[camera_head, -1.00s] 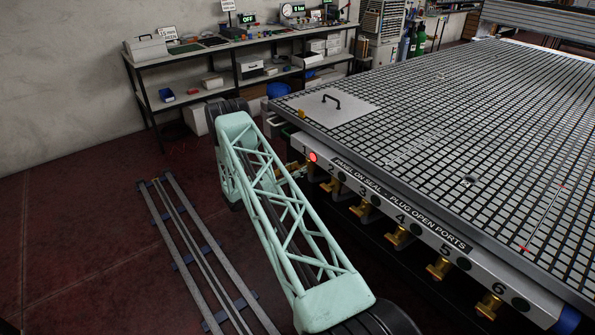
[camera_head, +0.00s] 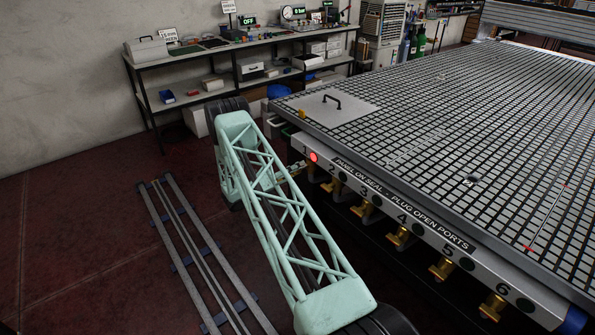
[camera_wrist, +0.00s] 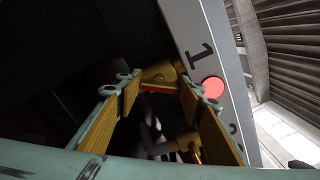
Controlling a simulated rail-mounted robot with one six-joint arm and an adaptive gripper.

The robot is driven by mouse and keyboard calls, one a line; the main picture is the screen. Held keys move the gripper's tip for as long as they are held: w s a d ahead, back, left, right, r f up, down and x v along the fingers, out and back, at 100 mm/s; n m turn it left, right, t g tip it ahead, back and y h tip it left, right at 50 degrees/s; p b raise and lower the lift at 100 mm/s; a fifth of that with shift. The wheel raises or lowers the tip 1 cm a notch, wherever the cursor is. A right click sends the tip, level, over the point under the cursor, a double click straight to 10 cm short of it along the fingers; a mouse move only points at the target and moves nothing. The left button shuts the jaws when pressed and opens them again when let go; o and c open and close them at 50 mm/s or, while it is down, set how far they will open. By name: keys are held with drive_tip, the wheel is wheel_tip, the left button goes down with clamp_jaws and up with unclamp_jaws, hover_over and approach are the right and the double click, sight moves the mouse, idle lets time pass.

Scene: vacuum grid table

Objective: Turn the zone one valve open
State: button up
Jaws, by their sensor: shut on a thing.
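The zone one valve (camera_wrist: 160,73), a brass body with a red-edged lever, is under the table edge beside the number 1 in the wrist view. My gripper (camera_wrist: 160,84) has its two yellow-padded fingers on either side of this valve, shut on its handle. The exact contact at the pads is partly hidden.
The gridded vacuum table (camera_head: 450,130) fills the right side. Several other brass valves, such as the one at 4 (camera_head: 400,236), hang along its front rail. Another valve (camera_wrist: 187,143) lies close to my fingers. A shelf bench (camera_head: 200,52) stands against the wall.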

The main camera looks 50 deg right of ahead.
drive_tip(key=n, duration=0.6)
drive_tip(key=shift+f+n, duration=0.2)
drive_tip(key=shift+n, duration=0.1)
idle(0.4)
drive_tip(key=shift+c, duration=0.2)
drive_tip(key=o, duration=0.9)
drive_tip(key=shift+a, duration=0.1)
drive_tip(key=shift+v, duration=5.85)
drive_tip(key=shift+r, duration=0.1)
